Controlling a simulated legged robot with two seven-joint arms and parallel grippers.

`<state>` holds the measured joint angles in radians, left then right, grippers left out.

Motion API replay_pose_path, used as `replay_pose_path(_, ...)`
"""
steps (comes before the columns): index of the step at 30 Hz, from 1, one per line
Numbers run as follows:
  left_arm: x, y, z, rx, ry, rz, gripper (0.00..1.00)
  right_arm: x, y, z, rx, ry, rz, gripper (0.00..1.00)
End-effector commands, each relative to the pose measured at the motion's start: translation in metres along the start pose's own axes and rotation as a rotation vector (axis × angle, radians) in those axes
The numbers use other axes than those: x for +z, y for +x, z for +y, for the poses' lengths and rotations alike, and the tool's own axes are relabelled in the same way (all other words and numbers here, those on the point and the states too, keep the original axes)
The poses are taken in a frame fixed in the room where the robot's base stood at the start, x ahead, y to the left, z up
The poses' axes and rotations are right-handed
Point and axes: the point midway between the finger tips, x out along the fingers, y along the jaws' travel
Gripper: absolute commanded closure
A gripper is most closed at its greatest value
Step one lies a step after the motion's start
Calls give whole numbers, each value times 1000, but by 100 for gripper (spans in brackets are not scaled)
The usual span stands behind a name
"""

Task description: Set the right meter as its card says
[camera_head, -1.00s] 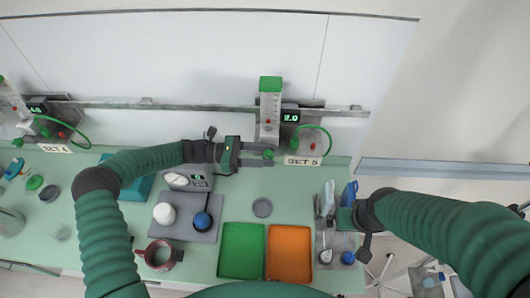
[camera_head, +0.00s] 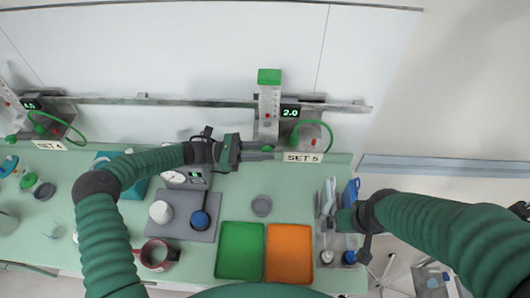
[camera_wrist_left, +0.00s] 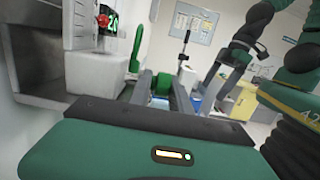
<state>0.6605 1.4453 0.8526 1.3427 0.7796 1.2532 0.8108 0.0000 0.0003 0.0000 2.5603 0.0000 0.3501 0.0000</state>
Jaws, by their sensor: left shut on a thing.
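The right meter (camera_head: 268,105) is a clear upright tube with a green top and a red mark low inside. Its display (camera_head: 290,113) reads 2.0, and its card (camera_head: 302,157) says SET 5. A green knob (camera_head: 268,149) sits at its foot. My left gripper (camera_head: 264,154) is shut on this knob; in the left wrist view the knob (camera_wrist_left: 162,84) shows between the fingers. My right gripper (camera_head: 338,222) is over the tool tray at the right; its fingers are too unclear to read.
The left meter's card (camera_head: 49,145) says SET 4. A green hose (camera_head: 327,132) curves beside the right meter. A green tray (camera_head: 240,252) and an orange tray (camera_head: 289,254) lie in front. A grey pad (camera_head: 178,226), red mug (camera_head: 156,255) and grey dish (camera_head: 261,206) stand nearby.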

Motion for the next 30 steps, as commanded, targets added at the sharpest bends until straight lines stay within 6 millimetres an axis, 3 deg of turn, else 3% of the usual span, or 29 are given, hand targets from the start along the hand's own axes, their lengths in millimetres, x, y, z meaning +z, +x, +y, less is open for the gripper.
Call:
replay_pose_path(3, -1, 0, -1, -3, -3, 3, 100, 0, -1, 0, 0, 0, 1, 0)
replay_pose_path(4, -1, 0, -1, -3, -3, 3, 74, 0, -1, 0, 0, 0, 1, 0)
replay_pose_path(7, -1, 0, -1, -3, -3, 3, 61, -1, -1, 0, 0, 0, 1, 0)
replay_pose_path(17, 1, 0, 0, -1, -2, 3, 60, 0, 0, 0, 0, 0, 1, 0)
replay_pose_path(23, 29, 2, -1, -4, 3, 5, 60, 4, 17, 0, 0, 0, 1, 0)
replay_pose_path(30, 37, 6, -62, -2, -5, 3, 60, 6, 25, 0, 0, 0, 1, 0)
